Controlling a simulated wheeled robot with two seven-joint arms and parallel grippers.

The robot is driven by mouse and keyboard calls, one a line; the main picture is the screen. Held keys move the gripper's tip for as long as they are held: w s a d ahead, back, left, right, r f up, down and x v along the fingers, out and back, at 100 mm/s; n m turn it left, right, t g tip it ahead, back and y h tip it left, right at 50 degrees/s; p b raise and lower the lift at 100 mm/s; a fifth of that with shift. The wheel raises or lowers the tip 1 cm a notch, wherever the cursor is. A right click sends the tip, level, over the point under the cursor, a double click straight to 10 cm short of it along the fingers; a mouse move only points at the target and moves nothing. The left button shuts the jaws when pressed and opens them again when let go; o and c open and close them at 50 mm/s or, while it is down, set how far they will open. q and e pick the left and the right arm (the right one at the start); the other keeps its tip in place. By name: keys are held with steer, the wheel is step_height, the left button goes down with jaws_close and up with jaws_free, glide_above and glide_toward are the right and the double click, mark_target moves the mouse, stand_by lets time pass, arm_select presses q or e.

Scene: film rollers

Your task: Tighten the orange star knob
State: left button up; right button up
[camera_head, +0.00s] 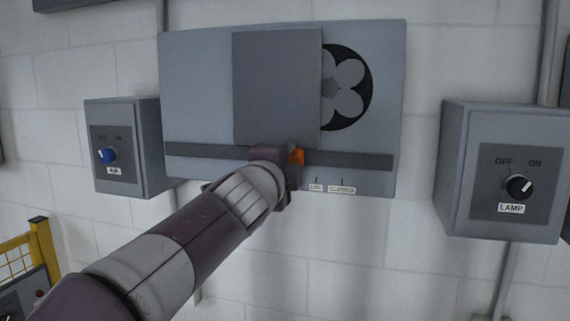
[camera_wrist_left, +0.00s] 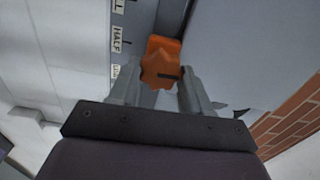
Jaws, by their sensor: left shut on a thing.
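The orange star knob (camera_head: 297,157) shows in the head view as a small orange patch at the bottom edge of a grey sliding plate (camera_head: 277,85), on the dark horizontal rail (camera_head: 350,160). My left gripper (camera_head: 290,172) covers most of it there. In the left wrist view the star knob (camera_wrist_left: 161,64) sits between the two fingers of my left gripper (camera_wrist_left: 163,90), which is shut on it. A dark line marks the knob's face. The right gripper is in neither view.
The plate partly covers a round fan opening (camera_head: 350,88) in the wall panel (camera_head: 195,85). A box with a blue knob (camera_head: 107,155) is at left, a LAMP switch box (camera_head: 500,170) at right. A yellow frame (camera_head: 42,250) stands lower left. Labels (camera_head: 342,189) sit under the rail.

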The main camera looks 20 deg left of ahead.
arm_select(q)
steer(key=o, duration=1.1)
steer(key=shift+c, duration=0.2)
steer(key=s+b, duration=0.1)
steer(key=s, duration=1.1)
steer(key=shift+s+a, duration=0.15)
steer(key=shift+s, duration=0.2)
